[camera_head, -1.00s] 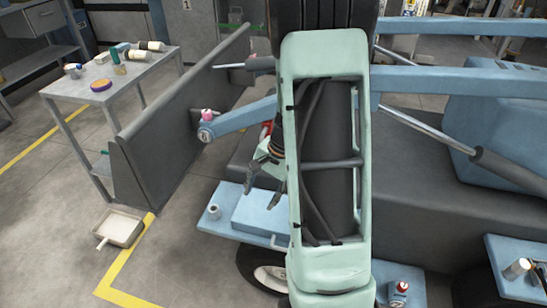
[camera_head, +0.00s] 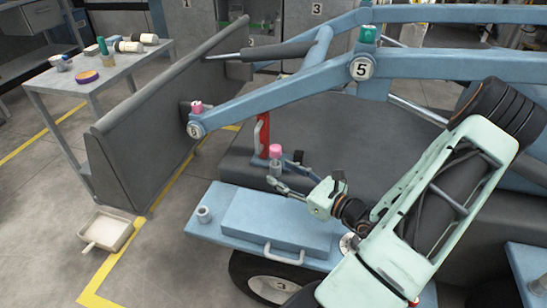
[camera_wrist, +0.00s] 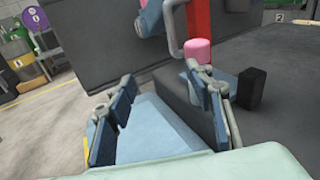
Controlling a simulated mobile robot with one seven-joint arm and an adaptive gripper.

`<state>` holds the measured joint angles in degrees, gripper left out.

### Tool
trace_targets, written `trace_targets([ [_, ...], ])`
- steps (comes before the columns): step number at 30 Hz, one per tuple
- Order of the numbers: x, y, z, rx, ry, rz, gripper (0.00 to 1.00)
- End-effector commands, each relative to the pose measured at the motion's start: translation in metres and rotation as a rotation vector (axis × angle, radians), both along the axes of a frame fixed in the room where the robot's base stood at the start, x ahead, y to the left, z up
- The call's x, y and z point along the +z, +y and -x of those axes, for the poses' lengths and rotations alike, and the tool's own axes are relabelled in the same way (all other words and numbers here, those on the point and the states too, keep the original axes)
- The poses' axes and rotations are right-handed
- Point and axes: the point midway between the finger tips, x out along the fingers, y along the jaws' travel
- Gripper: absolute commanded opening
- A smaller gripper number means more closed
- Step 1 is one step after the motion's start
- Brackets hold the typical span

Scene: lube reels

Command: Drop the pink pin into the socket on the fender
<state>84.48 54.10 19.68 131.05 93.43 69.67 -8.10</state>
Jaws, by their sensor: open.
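The pink pin (camera_head: 276,150) has a pink cap over a grey body and stands upright by the red post, above the far edge of the blue fender (camera_head: 235,252). What it stands on is hidden. My gripper (camera_head: 283,171) is open, with its fingers at the pin. In the wrist view the pink cap (camera_wrist: 197,50) shows at the right fingertip, beyond it, and the space between the fingers looks empty. Whether a finger touches the pin cannot be told. A short grey cylinder, probably the socket (camera_head: 204,214), stands on the left end of the fender.
A blue box with a handle (camera_head: 277,225) sits on the fender. A red post (camera_head: 262,137) stands close behind the pin. A blue boom (camera_head: 275,99) crosses above, with a second pink cap (camera_head: 196,107) at its end. A dark block (camera_wrist: 251,88) lies right of my fingers.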

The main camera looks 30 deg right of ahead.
Motion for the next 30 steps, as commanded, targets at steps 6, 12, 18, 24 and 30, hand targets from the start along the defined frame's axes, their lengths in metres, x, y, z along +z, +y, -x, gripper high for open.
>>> trace_targets([
  [6,0.004,-0.039,0.008,-0.158,-0.064,-0.075,0.48],
  [12,0.004,-0.04,-0.013,-0.171,-0.072,-0.08,0.48],
  [18,0.004,-0.038,-0.041,-0.171,-0.07,-0.08,0.48],
  [24,0.002,-0.037,-0.057,-0.17,-0.07,-0.08,0.48],
  [30,0.001,-0.035,-0.087,-0.169,-0.07,-0.08,0.48],
])
